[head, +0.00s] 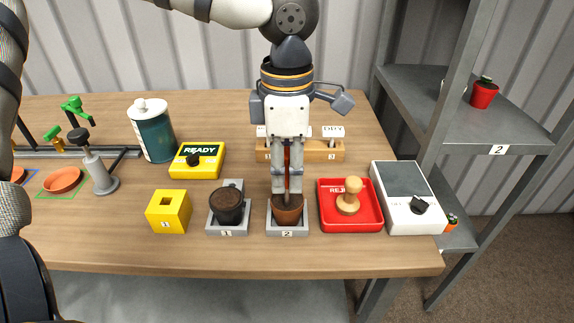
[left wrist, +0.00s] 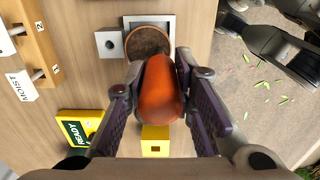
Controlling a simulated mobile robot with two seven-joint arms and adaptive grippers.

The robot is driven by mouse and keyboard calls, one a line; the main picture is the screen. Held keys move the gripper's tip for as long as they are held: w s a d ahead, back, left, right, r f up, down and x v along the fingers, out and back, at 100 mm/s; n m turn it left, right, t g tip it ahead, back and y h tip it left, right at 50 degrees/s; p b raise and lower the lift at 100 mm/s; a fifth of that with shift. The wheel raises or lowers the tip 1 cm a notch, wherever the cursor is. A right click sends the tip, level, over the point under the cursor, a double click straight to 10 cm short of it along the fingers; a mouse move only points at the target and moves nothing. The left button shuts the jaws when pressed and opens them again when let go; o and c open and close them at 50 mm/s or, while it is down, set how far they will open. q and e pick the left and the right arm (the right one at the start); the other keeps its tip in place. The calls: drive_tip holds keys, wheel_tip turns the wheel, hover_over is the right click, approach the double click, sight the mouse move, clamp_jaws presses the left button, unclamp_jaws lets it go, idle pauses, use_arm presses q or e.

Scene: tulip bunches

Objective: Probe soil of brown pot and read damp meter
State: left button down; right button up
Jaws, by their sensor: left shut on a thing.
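The brown pot (head: 287,217) stands in a grey holder marked 2. My left gripper (head: 286,188) points down right over it, shut on a red-brown handle that shows between the fingers. In the left wrist view this rounded orange-brown handle (left wrist: 163,90) sits between the fingers, with a soil-filled pot with a brownish rim (left wrist: 148,40) just beyond it. The handle's lower end is hidden, so I cannot tell whether it touches soil. A white box with a blank grey screen and black knob (head: 408,200) stands at the right; no reading shows. My right gripper is not in view.
A dark pot (head: 228,208) in holder 1 and a yellow block (head: 168,212) stand left of the brown pot. A red tray (head: 335,222) with a wooden stamp is close right. Behind are a yellow READY box (head: 197,160) and a wooden rack with label tags (head: 325,151).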

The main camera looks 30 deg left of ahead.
sight(288, 150)
use_arm(q)
drive_tip(key=shift+f, duration=0.2)
idle(0.6)
drive_tip(key=shift+r, duration=0.1)
drive_tip(key=shift+r, duration=3.45)
